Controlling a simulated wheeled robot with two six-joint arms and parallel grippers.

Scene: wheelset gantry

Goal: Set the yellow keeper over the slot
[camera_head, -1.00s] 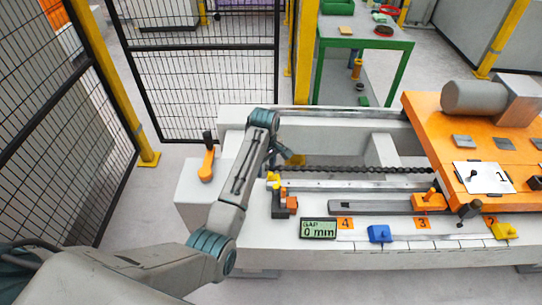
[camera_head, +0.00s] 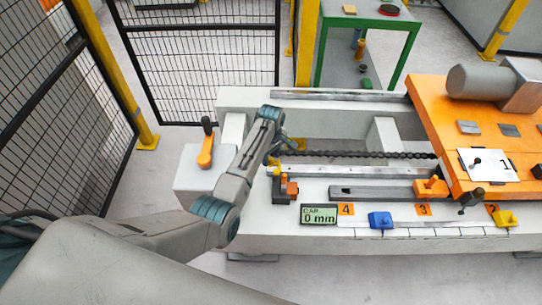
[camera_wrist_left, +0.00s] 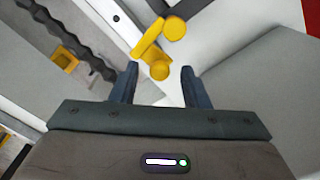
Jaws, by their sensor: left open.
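A small yellow piece with rounded knobs, seemingly the yellow keeper (camera_wrist_left: 152,42), shows just ahead of my left fingertips in the left wrist view. In the head view it (camera_head: 276,171) stands at the left end of the rail, by a dark and orange block. My left gripper (camera_wrist_left: 160,82) is open, with one finger on each side of the piece's near end; contact cannot be told. In the head view this gripper (camera_head: 273,157) points down beside the piece, partly hidden by its own wrist. I cannot make out the slot. My right gripper is out of view.
An orange carriage (camera_head: 441,115) fills the right of the bench. A blue block (camera_head: 380,220) and another yellow block (camera_head: 505,218) sit along the front scale. A display (camera_head: 319,215) reads 0 mm. A chain (camera_head: 350,154) runs behind the rail.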

